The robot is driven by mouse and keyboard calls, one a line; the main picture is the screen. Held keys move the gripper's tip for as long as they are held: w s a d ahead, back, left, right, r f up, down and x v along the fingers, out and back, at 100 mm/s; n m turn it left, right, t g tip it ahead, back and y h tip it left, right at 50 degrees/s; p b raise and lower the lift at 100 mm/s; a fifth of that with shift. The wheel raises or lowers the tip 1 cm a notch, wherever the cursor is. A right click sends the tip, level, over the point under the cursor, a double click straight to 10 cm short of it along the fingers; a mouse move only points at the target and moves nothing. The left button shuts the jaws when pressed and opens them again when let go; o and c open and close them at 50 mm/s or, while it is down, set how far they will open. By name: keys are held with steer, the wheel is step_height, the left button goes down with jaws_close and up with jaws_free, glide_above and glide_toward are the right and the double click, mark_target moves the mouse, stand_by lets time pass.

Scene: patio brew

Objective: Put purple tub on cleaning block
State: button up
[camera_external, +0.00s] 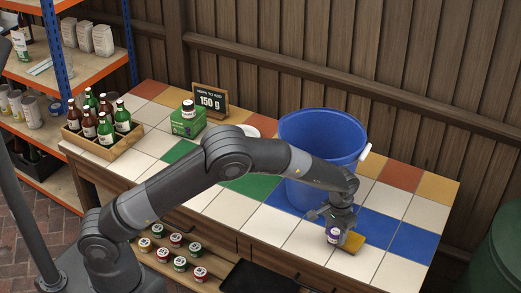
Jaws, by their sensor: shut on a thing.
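The purple tub (333,236) is small, with a white label, and sits low between the fingers of my gripper (337,226). My gripper points down and is shut on the tub. The cleaning block (354,241) is a flat yellow-brown slab on the tiled counter, directly beside and partly behind the tub in the picture. The gripper and tub hide its left part. I cannot tell whether the tub touches the block or hangs just above it.
A big blue bucket (322,138) stands close behind my gripper. A wooden crate of bottles (103,137), a green box (188,122) and a "150 g" sign (210,101) are at the left. Several small tubs (176,240) sit lower in front. Tiles at the right (425,212) are clear.

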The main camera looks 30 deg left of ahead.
mark_target(336, 231)
steer(key=o, duration=1)
step_height(336, 231, up, 12)
steer(key=shift+r, duration=0.1)
stand_by(0.6)
